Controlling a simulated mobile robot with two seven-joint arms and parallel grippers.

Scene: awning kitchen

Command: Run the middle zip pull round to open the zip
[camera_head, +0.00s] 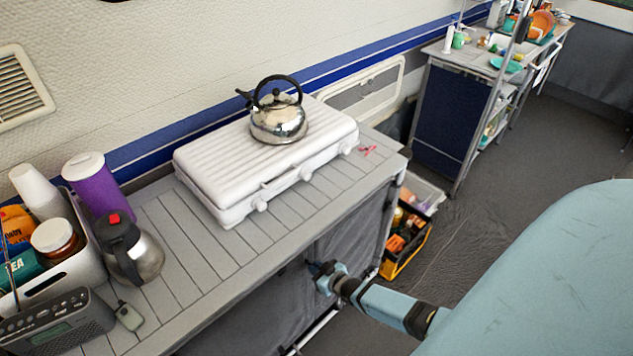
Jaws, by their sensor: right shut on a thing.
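The slatted-top kitchen unit (200,262) has a dark grey fabric front (255,315) facing me. A vertical seam or zip line shows faintly on that front, close to my gripper. My right gripper (315,272) is at the fabric front, just below the top's front edge. It is shut on the middle zip pull, which is too small and too covered by the fingers to make out. How far the zip is open cannot be told. My left gripper is not in view.
On the top stand a white stove (215,165) with a kettle (278,122), a steel jug (130,250), a radio (50,325) and a caddy (85,265). A crate (405,258) stands on the floor beside the unit's right end.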

